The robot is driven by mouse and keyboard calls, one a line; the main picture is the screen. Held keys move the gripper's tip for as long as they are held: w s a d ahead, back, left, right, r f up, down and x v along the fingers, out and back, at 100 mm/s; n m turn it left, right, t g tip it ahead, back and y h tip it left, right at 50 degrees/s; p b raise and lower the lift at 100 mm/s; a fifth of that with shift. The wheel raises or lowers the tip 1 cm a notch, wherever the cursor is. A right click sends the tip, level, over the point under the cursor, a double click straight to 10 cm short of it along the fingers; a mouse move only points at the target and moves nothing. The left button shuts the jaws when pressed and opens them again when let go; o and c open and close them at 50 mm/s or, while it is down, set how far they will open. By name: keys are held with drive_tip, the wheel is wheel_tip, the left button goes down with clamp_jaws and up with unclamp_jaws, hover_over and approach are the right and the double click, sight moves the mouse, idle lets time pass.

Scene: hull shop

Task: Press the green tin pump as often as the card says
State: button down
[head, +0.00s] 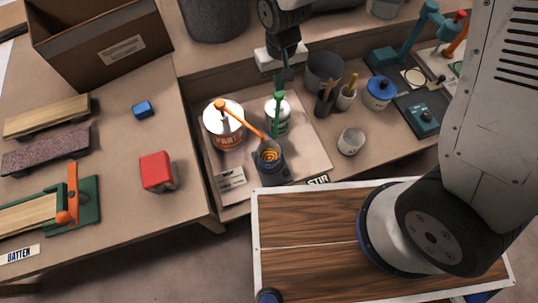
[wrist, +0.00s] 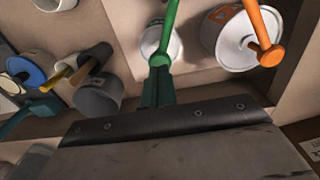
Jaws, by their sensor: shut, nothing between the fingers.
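The green tin pump (head: 278,101) stands on a white tin (head: 284,122) on the tray; its knob (wrist: 160,60) and the tin (wrist: 160,42) also show in the wrist view. Its green spout points toward a dark cup (head: 269,160) with orange swirls inside. My gripper (head: 285,76) is shut and empty, with its fingertips (wrist: 155,82) close to the knob; whether they touch it I cannot tell. A small white card (head: 231,181) lies at the tray's front left. Its marks are too small to read.
An orange pump (head: 222,104) on a paint tin (head: 224,134) stands just left, its spout also over the cup. Pots with brushes (head: 326,100), a white cup (head: 351,142) and a blue-lidded pot (head: 380,92) stand right.

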idle(0.4)
drive_tip(key=shift+f, duration=1.5)
drive_tip(key=shift+r, duration=1.5)
wheel_tip(320, 180, up, 6)
